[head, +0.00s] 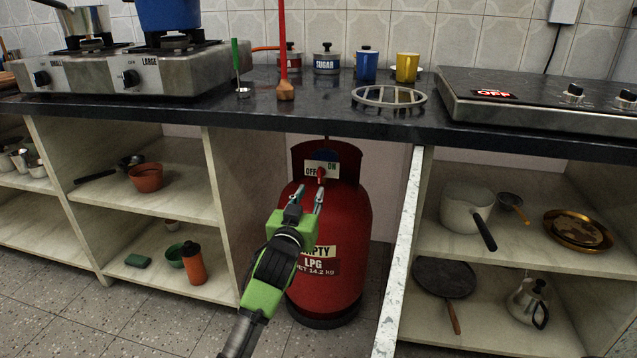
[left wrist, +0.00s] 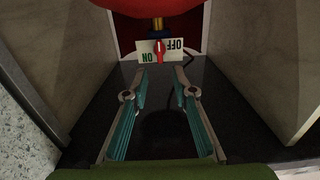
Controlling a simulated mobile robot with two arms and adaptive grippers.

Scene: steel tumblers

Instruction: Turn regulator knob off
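The regulator knob (head: 321,173) is small and red, at the top front of the red LPG cylinder (head: 345,225), against a white plate (head: 312,167) marked OFF and ON. In the left wrist view the knob (left wrist: 160,51) stands upright before the plate (left wrist: 146,46), whose letters are upside down, ON at left and OFF at right. Its exact setting is too small to tell. My left gripper (head: 309,191) is open and empty, just in front of and below the knob. In the left wrist view its fingers (left wrist: 160,73) are apart, with the knob beyond the gap. My right gripper is not in view.
The cylinder stands in a bay between two stone uprights, the right one edged in pale speckled stone (head: 400,250). The dark counter (head: 330,97) overhangs it. Shelves on both sides hold pans and pots. A stove (head: 130,70) and a cooktop (head: 540,95) stand above.

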